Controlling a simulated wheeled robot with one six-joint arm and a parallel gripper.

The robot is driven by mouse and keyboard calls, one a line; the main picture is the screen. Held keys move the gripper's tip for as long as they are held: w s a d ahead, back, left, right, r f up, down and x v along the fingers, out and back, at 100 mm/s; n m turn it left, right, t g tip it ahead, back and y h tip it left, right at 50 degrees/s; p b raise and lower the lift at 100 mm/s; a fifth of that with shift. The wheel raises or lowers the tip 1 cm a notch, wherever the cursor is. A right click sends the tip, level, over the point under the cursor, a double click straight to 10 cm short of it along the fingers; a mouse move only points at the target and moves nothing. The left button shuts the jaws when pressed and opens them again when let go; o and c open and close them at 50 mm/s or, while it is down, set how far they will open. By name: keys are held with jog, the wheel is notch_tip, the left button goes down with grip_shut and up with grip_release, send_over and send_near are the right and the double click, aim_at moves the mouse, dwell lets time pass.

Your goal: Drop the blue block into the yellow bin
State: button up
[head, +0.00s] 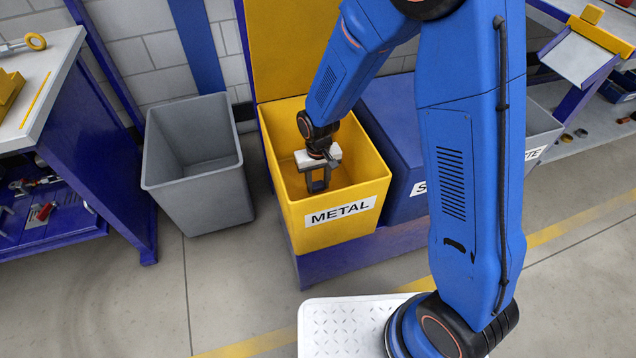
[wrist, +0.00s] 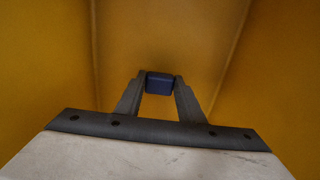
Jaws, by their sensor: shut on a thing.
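The yellow bin (head: 335,219) with the label METAL stands in the middle of the head view, open at the top. My gripper (head: 318,188) points down inside the bin, below its rim. In the wrist view my gripper (wrist: 159,84) is shut on the blue block (wrist: 159,84), which sits between the two fingertips. Yellow bin walls (wrist: 45,60) surround it in the wrist view.
A grey empty bin (head: 200,190) stands left of the yellow bin. A dark blue bin (head: 405,150) stands close on its right, partly behind my arm. A workbench (head: 50,80) is at the far left. Open floor (head: 150,310) lies in front.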

aim_at(317, 185)
jog(key=shift+f, duration=0.55)
jog(key=o, duration=1.1)
notch_tip(317, 185, up, 13)
jog(key=shift+r, duration=0.1)
jog(key=shift+a, duration=0.15)
dwell(0.4)
